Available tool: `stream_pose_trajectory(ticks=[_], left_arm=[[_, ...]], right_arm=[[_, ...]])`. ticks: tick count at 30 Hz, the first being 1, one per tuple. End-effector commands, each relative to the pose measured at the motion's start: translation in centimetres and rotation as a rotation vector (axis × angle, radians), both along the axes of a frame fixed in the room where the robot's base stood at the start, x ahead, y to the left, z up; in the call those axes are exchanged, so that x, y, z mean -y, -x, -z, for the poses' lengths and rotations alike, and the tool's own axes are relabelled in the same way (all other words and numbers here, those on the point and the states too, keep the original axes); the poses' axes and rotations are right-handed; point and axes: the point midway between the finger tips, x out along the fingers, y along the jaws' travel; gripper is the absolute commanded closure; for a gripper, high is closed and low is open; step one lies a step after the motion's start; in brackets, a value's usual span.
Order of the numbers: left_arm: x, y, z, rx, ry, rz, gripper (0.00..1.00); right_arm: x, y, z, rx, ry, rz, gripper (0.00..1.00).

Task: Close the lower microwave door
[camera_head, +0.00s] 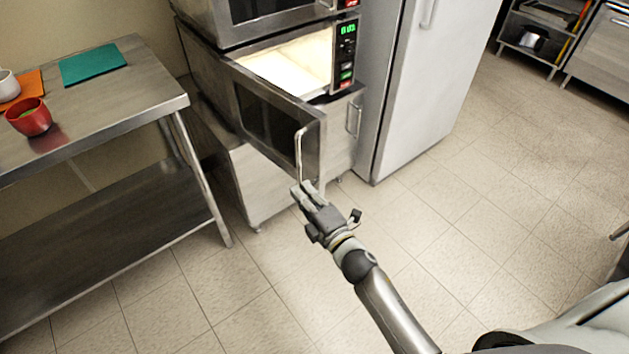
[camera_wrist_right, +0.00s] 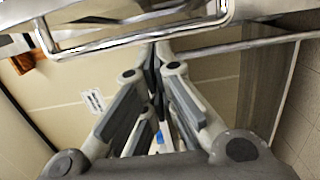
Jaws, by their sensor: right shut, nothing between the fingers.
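The lower microwave (camera_head: 290,65) has a lit, empty-looking interior. Its door (camera_head: 262,120) stands wide open, swung out toward the front with its dark window facing left. A bar handle (camera_head: 299,155) runs down near the door's free edge. My right gripper (camera_head: 303,188) is at the lower end of this handle; whether it touches cannot be told. In the right wrist view the gripper (camera_wrist_right: 155,62) is shut and empty, with a metal bar handle (camera_wrist_right: 140,42) crossing just beyond its fingertips. My left gripper is not in view.
A second microwave (camera_head: 265,15) sits above. A cabinet (camera_head: 255,180) is below and a white fridge (camera_head: 425,85) stands to the right. A steel table (camera_head: 140,95) at left holds a red bowl (camera_head: 28,117) and a teal mat (camera_head: 92,64). The floor in front is clear.

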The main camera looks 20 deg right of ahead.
Motion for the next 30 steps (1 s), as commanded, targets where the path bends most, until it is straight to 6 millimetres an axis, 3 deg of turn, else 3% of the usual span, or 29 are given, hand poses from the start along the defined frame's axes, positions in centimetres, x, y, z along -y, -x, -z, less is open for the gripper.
stream_pose_trajectory(ticks=[1, 4, 9, 30], left_arm=[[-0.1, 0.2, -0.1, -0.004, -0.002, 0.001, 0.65], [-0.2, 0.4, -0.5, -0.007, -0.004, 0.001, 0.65], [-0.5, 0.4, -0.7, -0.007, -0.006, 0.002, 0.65], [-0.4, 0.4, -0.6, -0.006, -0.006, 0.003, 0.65]], right_arm=[[-0.2, -1.0, -0.2, 0.002, 0.000, 0.000, 1.00], [1.7, -1.5, -0.1, -0.001, 0.005, 0.002, 1.00], [3.0, -2.2, 0.0, -0.001, 0.002, 0.000, 1.00], [4.2, -2.6, 0.1, 0.000, 0.004, -0.028, 1.00]])
